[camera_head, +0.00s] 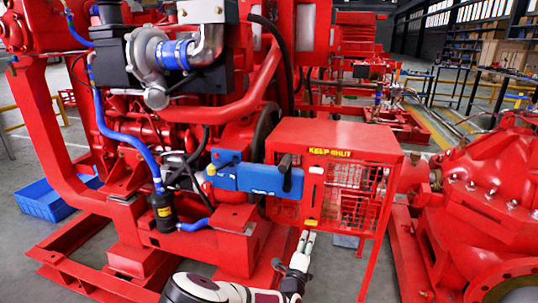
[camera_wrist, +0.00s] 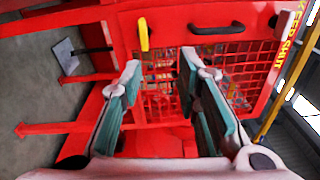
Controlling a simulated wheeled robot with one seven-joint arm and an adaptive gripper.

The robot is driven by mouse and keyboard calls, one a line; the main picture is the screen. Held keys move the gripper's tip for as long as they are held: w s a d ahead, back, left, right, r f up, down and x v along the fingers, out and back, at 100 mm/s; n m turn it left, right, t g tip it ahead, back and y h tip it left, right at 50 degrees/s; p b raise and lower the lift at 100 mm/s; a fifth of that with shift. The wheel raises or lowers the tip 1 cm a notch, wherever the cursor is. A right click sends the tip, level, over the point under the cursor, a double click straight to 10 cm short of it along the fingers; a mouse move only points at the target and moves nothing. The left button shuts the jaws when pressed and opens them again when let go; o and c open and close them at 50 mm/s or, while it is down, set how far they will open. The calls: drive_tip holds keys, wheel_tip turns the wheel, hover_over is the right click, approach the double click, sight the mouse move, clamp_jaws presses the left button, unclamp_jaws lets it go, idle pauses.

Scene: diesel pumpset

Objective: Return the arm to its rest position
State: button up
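My gripper (camera_head: 306,238) is low in front of the red cage box (camera_head: 338,140) in the head view, with its fingers pointing up toward the box's lower front. In the wrist view my gripper (camera_wrist: 160,75) has its two fingers spread apart with nothing between them. The red mesh front (camera_wrist: 160,100) of the box shows behind and between the fingers. My arm (camera_head: 215,290) reaches in along the bottom edge of the head view, bent at the wrist. Whether the fingertips touch the mesh cannot be told.
The box front carries a yellow tab (camera_wrist: 143,34) and a black handle (camera_wrist: 217,29). A blue box (camera_head: 255,179) and the red engine frame stand left of the cage; a large red pump (camera_head: 490,200) stands right. A blue crate (camera_head: 45,199) sits on the floor far left.

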drive_tip(key=s+d+r+m+g+h, duration=0.3)
drive_tip(key=d+r+m+h, duration=0.15)
drive_tip(key=r+m, duration=0.3)
drive_tip(key=s+d+r+m+g+h, duration=0.3)
drive_tip(key=d+r+m+g+h, duration=0.1)
drive_tip(key=d+r+m, duration=0.3)
drive_tip(key=s+d+r+m+g+y, duration=0.1)
drive_tip(key=s+d+r+m+g, duration=0.2)
drive_tip(key=s+r+m+g, duration=0.35)
drive_tip(key=s+d+r+m+g+y, duration=0.1)
drive_tip(key=s+d+r+m+g, duration=0.25)
drive_tip(key=s+m, duration=0.55)
drive_tip(key=s+a+r+m+g+y, duration=0.1)
drive_tip(key=s+a+r+m+y, duration=0.2)
drive_tip(key=s+m, duration=0.45)
drive_tip(key=s+a+r+m+g+y, duration=0.1)
drive_tip(key=s+r+m+y, duration=0.3)
drive_tip(key=s, duration=0.6)
drive_tip(key=s+a+r+m+t+y, duration=0.2)
drive_tip(key=s+a+m+y, duration=0.45)
drive_tip(key=s+a, duration=0.55)
wheel_tip(320, 180, up, 32)
drive_tip(key=s+d+t+p, duration=0.2)
drive_tip(key=t+p, duration=0.2)
drive_tip(key=p, duration=2.6)
drive_tip(key=shift+s, duration=0.2)
drive_tip(key=shift+r, duration=0.1)
